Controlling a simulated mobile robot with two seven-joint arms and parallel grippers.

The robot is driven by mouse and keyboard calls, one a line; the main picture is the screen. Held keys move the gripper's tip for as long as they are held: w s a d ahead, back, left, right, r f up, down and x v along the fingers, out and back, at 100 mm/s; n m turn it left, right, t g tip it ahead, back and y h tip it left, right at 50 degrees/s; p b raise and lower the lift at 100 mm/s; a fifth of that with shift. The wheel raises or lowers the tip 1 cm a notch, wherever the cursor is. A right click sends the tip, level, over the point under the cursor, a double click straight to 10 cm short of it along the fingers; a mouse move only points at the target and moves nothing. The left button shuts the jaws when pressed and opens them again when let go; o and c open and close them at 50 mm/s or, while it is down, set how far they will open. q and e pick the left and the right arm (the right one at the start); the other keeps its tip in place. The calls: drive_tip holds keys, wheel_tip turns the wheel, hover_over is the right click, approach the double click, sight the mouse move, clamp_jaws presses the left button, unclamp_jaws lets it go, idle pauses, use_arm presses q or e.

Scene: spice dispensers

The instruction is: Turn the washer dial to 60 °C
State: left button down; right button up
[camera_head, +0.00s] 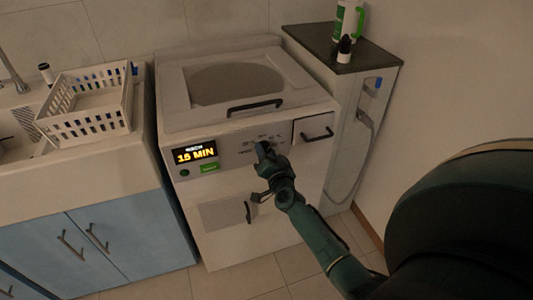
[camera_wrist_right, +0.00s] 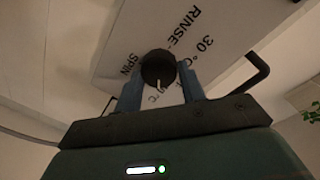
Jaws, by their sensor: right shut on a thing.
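The washer (camera_head: 190,225) stands in the middle of the head view. Its display (camera_head: 195,153) reads "15 MIN" under a smaller line I cannot read. My right gripper (camera_head: 264,153) is at the dial on the front panel and largely covers it there. In the right wrist view the round black dial (camera_wrist_right: 158,66) sits between the two fingers of my right gripper (camera_wrist_right: 160,78), which is shut on it. The dial's white mark points down in that view, towards a partly hidden label. "SPIN", "RINSE" and "30 °C" show around it. My left gripper is out of view.
A green button (camera_head: 209,168) is below the display. A black drawer handle (camera_head: 317,135) is right of the dial, and a lid handle (camera_head: 255,107) is above. A white basket (camera_head: 88,100) sits on the left counter; a bottle (camera_head: 346,20) stands on the right shelf.

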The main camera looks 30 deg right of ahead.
drive_tip(key=m+b, duration=0.1)
drive_tip(key=m, duration=0.4)
drive_tip(key=shift+d+f+y, duration=0.1)
drive_tip(key=shift+f+y, duration=0.05)
drive_tip(key=shift+y, duration=0.15)
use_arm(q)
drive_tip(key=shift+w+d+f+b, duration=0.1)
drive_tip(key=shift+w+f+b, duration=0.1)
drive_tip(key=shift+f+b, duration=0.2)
use_arm(e)
drive_tip(key=shift+m, duration=1.6)
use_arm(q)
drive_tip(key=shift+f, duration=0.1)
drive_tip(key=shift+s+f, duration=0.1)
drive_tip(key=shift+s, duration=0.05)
use_arm(e)
drive_tip(key=o, duration=1)
drive_tip(key=shift+s, duration=0.15)
drive_tip(key=shift+s, duration=0.4)
use_arm(q)
drive_tip(key=shift+p, duration=0.3)
use_arm(e)
drive_tip(key=v, duration=1.2)
drive_tip(key=shift+s, duration=0.1)
